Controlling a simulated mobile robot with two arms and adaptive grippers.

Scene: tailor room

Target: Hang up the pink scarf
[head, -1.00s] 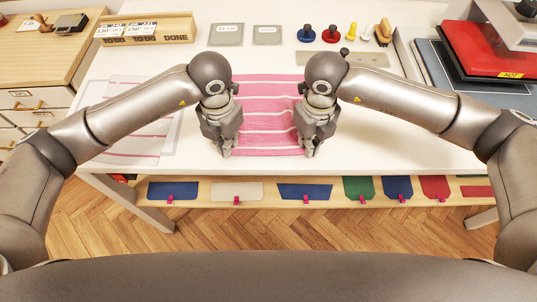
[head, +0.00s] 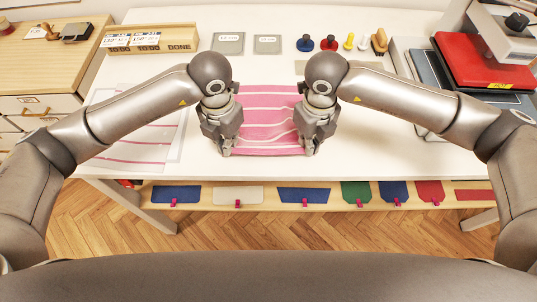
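The pink scarf (head: 268,117) with white stripes lies on the white table (head: 370,150), its near end between my two grippers. Its near edge runs straight from one gripper to the other, with a bend in the stripes just behind it. My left gripper (head: 226,150) is at the near left corner and my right gripper (head: 308,149) at the near right corner. Both point down and appear closed on the cloth, though the fingers largely hide the corners. The far end of the scarf rests flat. No hanging place is clearly in view.
A wooden box (head: 150,40) with labels stands at the back left. Grey plates (head: 229,43), coloured knobs (head: 329,43) and a brush (head: 379,42) stand behind. A red press (head: 480,65) is at the right. A striped sheet (head: 130,140) lies left.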

